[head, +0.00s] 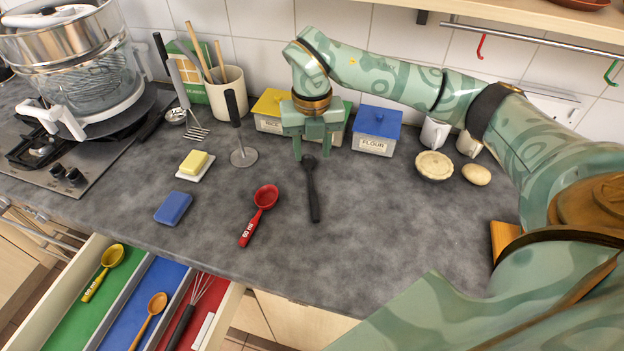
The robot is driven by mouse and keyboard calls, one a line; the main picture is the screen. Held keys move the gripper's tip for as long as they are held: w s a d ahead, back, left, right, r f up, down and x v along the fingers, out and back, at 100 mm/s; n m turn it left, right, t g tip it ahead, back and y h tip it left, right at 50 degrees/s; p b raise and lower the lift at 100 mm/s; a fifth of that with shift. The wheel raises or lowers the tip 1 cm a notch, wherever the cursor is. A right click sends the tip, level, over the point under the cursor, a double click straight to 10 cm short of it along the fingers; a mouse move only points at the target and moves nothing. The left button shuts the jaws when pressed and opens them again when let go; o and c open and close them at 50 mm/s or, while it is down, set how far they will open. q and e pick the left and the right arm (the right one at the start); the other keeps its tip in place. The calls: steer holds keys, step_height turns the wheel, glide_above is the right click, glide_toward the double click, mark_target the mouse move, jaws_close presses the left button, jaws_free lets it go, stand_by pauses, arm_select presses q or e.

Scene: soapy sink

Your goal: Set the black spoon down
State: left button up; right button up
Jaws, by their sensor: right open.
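The black spoon (314,196) lies on the grey countertop (395,235), its bowl toward the wall and its handle toward the front edge. My right gripper (313,152) points down over the bowl end of the spoon. Its fingers are open and apart, one on each side of the bowl; the spoon is not clamped. I cannot tell how far the fingertips are above the counter. My left gripper is not in view.
A red measuring spoon (258,214) lies left of the black spoon. The flour box (377,131) and a pie (434,166) stand to the right. An open drawer with a blue compartment (143,297) juts out front left.

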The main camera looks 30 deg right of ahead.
steer(key=b, duration=0.2)
glide_above(313, 199)
steer(key=shift+m, duration=0.3)
steer(key=f, duration=1)
steer(key=shift+s+a+f, duration=0.2)
steer(key=shift+a+f, duration=0.1)
steer(key=shift+f, duration=0.05)
steer(key=f, duration=0.5)
steer(key=shift+w+d+f, duration=0.15)
steer(key=shift+d+f, duration=0.15)
jaws_close()
